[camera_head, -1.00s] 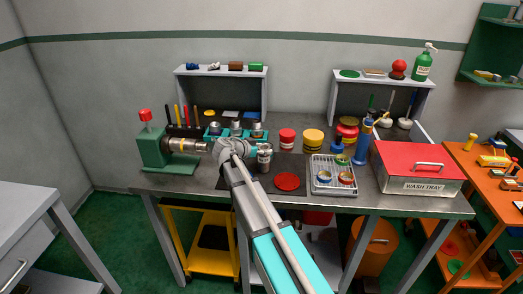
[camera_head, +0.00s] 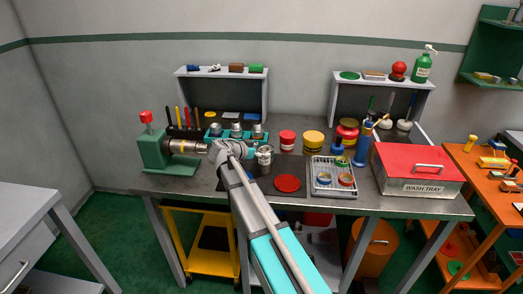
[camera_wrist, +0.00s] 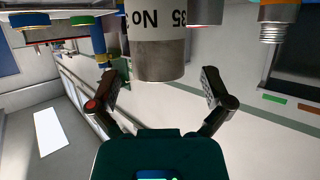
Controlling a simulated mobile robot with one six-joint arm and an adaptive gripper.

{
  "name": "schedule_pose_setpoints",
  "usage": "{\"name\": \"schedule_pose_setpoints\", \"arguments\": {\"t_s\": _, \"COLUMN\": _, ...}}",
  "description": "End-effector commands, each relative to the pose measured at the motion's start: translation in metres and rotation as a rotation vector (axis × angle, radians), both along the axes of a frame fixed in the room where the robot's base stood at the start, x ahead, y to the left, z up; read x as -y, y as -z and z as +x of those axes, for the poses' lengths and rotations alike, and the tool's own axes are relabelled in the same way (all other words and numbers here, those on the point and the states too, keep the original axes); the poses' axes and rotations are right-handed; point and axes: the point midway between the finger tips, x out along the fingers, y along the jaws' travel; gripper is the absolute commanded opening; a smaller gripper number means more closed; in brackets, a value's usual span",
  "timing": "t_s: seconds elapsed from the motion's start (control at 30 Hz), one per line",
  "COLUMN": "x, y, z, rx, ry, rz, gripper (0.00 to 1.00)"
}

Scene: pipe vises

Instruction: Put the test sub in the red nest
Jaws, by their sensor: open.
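A silver-grey cylinder (camera_head: 265,155), which looks like the test sub, is at the left part of the dark mat in the head view. In the wrist view a cylinder with a white printed band and a bare grey end (camera_wrist: 157,58) shows ahead of the fingers. My gripper (camera_wrist: 158,88) is open, with one finger on each side of that cylinder's end and gaps showing.
A green vise (camera_head: 160,152) holding a pipe stands at left. Behind my gripper is a teal rack (camera_head: 214,132) with several silver pieces. A grey tray (camera_head: 318,187) with coloured rings and a red-lidded wash tray (camera_head: 418,166) stand at right.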

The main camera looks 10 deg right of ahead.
Motion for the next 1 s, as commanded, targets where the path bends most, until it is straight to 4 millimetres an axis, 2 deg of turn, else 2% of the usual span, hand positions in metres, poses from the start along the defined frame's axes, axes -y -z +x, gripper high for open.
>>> {"name": "schedule_pose_setpoints", "arguments": {"t_s": 0.4, "x": -0.055, "y": -0.028, "z": -0.029, "rx": 0.0, "ry": -0.002, "rz": 0.0, "gripper": 1.0}}
{"name": "schedule_pose_setpoints", "arguments": {"t_s": 0.6, "x": -0.076, "y": -0.037, "z": -0.04, "rx": -0.001, "ry": -0.002, "rz": -0.001, "gripper": 1.0}}
{"name": "schedule_pose_setpoints", "arguments": {"t_s": 0.8, "x": -0.085, "y": -0.04, "z": -0.045, "rx": 0.0, "ry": -0.001, "rz": 0.0, "gripper": 1.0}}
{"name": "schedule_pose_setpoints", "arguments": {"t_s": 1.0, "x": -0.087, "y": -0.04, "z": -0.046, "rx": 0.0, "ry": 0.0, "rz": 0.0, "gripper": 1.0}}
